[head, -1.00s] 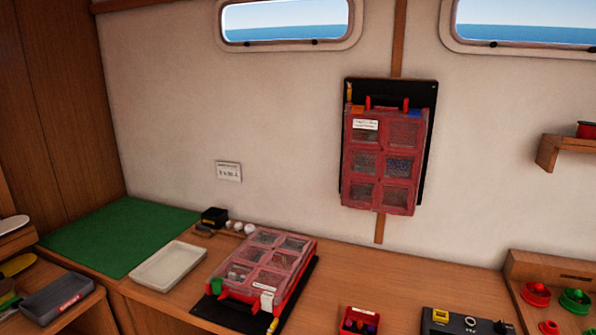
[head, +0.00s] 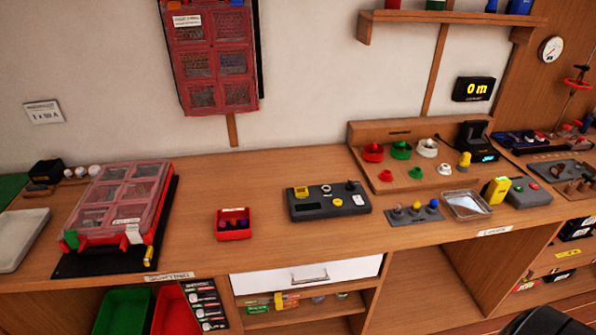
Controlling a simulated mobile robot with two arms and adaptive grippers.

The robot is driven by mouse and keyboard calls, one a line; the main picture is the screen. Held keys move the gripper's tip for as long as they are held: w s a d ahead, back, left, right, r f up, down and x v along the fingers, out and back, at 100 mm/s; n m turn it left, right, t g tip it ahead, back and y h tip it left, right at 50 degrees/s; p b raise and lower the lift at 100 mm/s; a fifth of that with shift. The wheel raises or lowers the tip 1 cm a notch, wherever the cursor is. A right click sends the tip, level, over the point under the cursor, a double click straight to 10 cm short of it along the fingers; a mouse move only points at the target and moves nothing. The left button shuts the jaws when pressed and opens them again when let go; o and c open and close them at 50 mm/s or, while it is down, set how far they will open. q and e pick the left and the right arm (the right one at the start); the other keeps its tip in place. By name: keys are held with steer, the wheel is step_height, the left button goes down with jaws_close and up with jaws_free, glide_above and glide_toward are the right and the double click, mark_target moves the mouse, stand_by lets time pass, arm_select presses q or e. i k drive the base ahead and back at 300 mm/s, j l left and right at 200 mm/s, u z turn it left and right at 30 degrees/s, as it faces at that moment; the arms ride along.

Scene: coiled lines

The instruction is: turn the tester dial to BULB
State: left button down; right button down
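A dark grey box (head: 329,208) that looks like the tester lies on the middle of the bench in the head view. On its top are a yellow block (head: 301,192), a small pale ring, a yellow round part (head: 337,202), a dark knob (head: 351,186) and a white label (head: 358,200). Which part is the dial, and where it points, is too small to tell. Neither of my grippers shows in the head view.
A red bin (head: 233,226) with small coloured parts stands left of the box. A red compartment case (head: 113,205) lies further left. A grey pad (head: 414,216) with bulb-like parts and a wooden stand (head: 392,131) are at right. Bare wood lies between the box and the bin.

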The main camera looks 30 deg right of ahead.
mark_target(349, 186)
steer(key=z, duration=1.3)
